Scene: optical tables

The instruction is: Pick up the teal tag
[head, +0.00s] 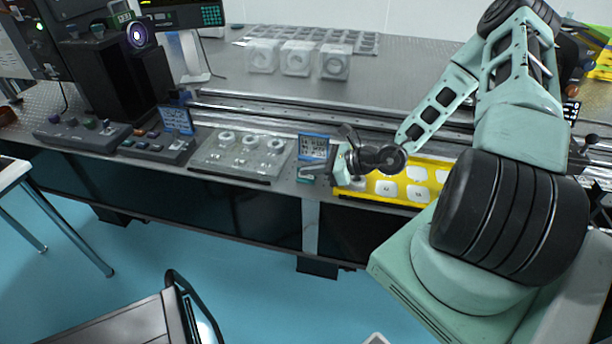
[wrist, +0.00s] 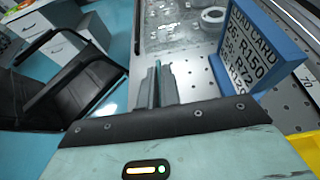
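The teal tag (head: 306,181) is a small piece at the front edge of the optical table, just below the blue-framed card. My gripper (head: 312,172) reaches in from the right, low over the table edge, with its fingertips at the tag. In the wrist view my gripper (wrist: 157,72) has its two fingers close together. A thin teal sliver of the tag (wrist: 158,64) shows between their tips, and the fingers hide most of it. The fingers look shut on it. I cannot tell whether it still touches the table.
The blue-framed data card (head: 316,147) stands close behind the fingers and also shows in the wrist view (wrist: 247,55). A clear tray with rings (head: 238,166) lies to the left. A yellow tray (head: 405,190) lies to the right. A black chair (wrist: 62,75) stands before the table.

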